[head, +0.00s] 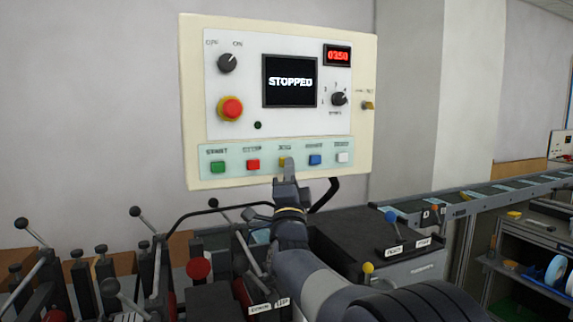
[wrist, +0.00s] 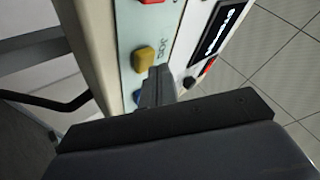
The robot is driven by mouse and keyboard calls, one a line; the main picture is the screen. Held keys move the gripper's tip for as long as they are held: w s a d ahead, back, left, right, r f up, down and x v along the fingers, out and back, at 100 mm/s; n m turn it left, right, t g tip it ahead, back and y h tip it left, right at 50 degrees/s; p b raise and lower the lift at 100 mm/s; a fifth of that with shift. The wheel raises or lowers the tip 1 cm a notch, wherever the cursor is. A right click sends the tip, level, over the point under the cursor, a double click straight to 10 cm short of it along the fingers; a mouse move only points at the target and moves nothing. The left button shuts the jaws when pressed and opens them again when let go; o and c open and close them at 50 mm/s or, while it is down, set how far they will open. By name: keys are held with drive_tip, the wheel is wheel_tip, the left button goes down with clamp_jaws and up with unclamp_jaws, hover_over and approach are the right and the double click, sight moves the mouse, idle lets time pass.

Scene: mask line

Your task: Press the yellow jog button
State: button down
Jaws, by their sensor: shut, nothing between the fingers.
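The yellow jog button (head: 286,162) sits in the middle of the bottom button row on the cream control panel (head: 190,100). My gripper (head: 288,170) is shut and empty, its tip just in front of and below the button in the head view, partly covering it. In the wrist view the yellow button (wrist: 145,60) shows whole, and my shut fingertips (wrist: 160,75) are right beside it at its lower right. I cannot tell whether they touch the panel. The panel screen (head: 290,81) reads STOPPED.
A green button (head: 218,167) and a red button (head: 253,165) are left of the jog button; a blue (head: 315,160) and a white button (head: 342,157) are right. A red emergency knob (head: 231,108) is above. Levers (head: 140,220) and a dark machine box (head: 365,240) stand below.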

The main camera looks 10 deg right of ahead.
drive_tip(key=shift+w+a, duration=0.1)
drive_tip(key=shift+w, duration=0.4)
idle(0.5)
drive_tip(key=shift+s+f+b, duration=0.1)
drive_tip(key=shift+b, duration=0.3)
drive_tip(key=shift+s+b, duration=0.8)
drive_tip(key=shift+b, duration=0.05)
drive_tip(key=shift+d, duration=0.2)
drive_tip(key=s+b, duration=0.2)
drive_tip(key=s, duration=0.1)
drive_tip(key=s+d+b, duration=0.1)
drive_tip(key=s+b, duration=0.1)
